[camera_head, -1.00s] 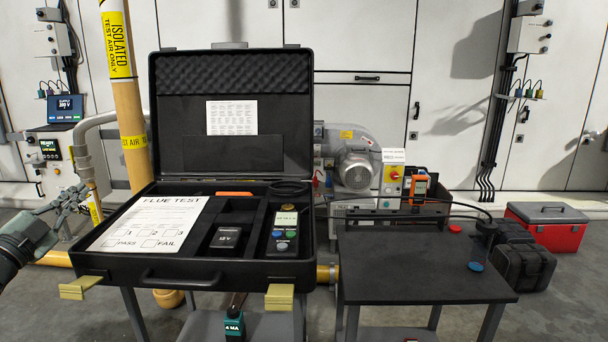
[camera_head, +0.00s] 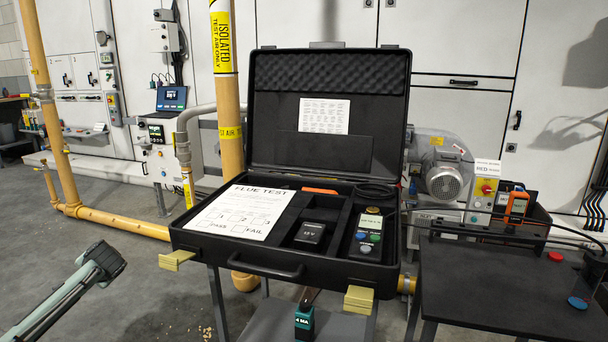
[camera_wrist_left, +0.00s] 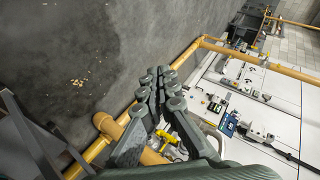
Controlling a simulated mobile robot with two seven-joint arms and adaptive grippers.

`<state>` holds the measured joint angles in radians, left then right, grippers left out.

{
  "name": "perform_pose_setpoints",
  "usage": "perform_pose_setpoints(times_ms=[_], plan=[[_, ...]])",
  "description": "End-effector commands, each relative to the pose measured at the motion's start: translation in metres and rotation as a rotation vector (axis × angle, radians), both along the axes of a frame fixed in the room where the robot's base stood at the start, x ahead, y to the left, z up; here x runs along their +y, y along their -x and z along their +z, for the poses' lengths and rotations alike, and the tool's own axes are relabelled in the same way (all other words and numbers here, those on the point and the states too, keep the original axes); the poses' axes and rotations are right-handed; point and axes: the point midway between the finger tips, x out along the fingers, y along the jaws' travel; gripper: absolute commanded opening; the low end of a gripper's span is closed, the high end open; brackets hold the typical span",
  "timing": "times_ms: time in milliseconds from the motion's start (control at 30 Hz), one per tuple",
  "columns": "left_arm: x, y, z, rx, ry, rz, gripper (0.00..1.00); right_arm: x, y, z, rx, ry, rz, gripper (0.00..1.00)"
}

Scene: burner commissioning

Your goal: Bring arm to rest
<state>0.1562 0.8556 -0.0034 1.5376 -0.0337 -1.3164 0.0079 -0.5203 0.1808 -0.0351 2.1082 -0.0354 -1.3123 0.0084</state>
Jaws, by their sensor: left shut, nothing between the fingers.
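My left gripper (camera_wrist_left: 160,76) shows in the left wrist view with its dark fingers closed together and nothing between them. It hangs over the floor side of the room, with yellow pipe below it. My right gripper is in neither view.
The case stands on a stand and holds a flue test sheet (camera_head: 238,212), a 12 V block (camera_head: 310,233) and a handheld meter (camera_head: 368,236). A yellow pipe (camera_head: 228,110) rises behind it. A black table (camera_head: 480,290) stands right.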

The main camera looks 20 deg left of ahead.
Motion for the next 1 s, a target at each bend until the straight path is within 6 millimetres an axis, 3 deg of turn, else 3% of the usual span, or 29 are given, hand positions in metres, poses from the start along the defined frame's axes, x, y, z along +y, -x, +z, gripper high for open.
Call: perform_pose_setpoints(times_ms=[33,267,367,533,700,800,933,1000], plan=[[-0.016,0.003,-0.018,0.014,0.023,-0.019,0.00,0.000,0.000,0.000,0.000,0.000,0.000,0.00],[-0.102,0.026,-0.097,0.067,0.146,-0.109,0.00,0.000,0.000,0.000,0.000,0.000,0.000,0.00],[-0.156,0.048,-0.137,0.094,0.229,-0.150,0.00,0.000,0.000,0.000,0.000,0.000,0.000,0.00],[-0.258,0.105,-0.195,0.134,0.402,-0.203,0.00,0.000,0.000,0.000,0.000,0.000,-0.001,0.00],[-0.348,0.169,-0.222,0.152,0.573,-0.211,0.00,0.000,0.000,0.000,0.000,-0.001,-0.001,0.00],[-0.383,0.196,-0.225,0.154,0.646,-0.202,0.00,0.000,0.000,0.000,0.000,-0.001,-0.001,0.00],[-0.411,0.219,-0.224,0.153,0.709,-0.187,0.00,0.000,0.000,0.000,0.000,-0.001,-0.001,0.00],[-0.411,0.218,-0.228,0.156,0.712,-0.186,0.00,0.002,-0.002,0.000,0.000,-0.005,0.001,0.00]])
